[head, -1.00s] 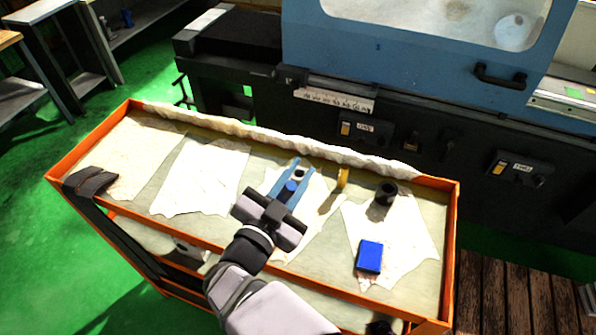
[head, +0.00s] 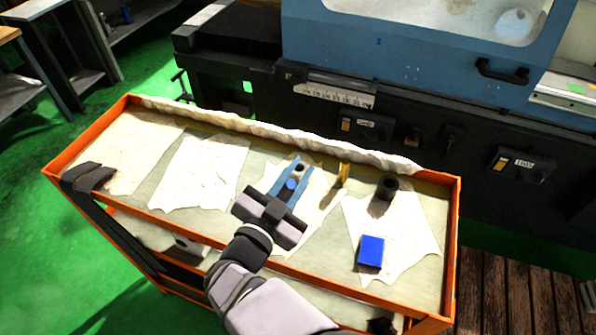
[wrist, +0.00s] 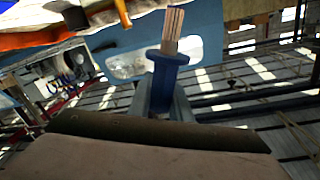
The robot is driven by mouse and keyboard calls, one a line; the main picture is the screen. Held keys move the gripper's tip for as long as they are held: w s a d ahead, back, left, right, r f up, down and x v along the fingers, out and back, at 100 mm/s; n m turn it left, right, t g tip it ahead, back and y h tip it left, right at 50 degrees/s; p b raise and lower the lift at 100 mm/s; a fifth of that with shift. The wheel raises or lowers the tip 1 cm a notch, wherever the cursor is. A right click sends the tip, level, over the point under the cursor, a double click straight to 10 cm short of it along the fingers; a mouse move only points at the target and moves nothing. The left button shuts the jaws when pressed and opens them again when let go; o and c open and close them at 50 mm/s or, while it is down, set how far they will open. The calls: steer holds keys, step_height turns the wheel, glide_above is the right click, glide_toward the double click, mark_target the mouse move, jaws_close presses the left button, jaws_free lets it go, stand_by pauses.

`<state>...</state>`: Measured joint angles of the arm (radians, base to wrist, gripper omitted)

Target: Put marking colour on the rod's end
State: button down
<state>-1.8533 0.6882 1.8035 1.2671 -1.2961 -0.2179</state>
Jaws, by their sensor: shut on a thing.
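My gripper (head: 293,180) is over the middle of the cart top, its two blue-grey fingers pointing toward the machine. It is shut on the rod (wrist: 173,28), which has a blue collar and body between the fingers and a striped copper-brown end in the wrist view. In the head view the rod's blue part (head: 291,184) shows between the fingers. A blue rectangular block (head: 370,252), perhaps the marking colour, lies on the right-hand cloth, apart from the gripper. I cannot tell whether any colour is on the rod's end.
A black hollow cylinder (head: 387,188) and an upright yellow ring (head: 343,173) stand to the right of my gripper. The cart's orange rim (head: 452,250) surrounds the top. The blue and black grinder (head: 410,60) stands behind. Pale cloths (head: 200,172) at left are bare.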

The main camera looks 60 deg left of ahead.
steer(key=shift+f+b, duration=0.4)
steer(key=shift+f, duration=0.15)
stand_by(0.4)
steer(key=shift+s+a, duration=0.15)
steer(key=shift+s, duration=0.15)
steer(key=shift+w, duration=0.25)
stand_by(0.4)
steer(key=shift+w+d, duration=0.3)
steer(key=shift+s+a, duration=0.1)
steer(key=shift+s, duration=0.1)
steer(key=shift+s+a, duration=0.2)
steer(key=shift+s, duration=0.15)
stand_by(0.3)
steer(key=shift+w+d, duration=0.15)
steer(key=shift+w, duration=0.15)
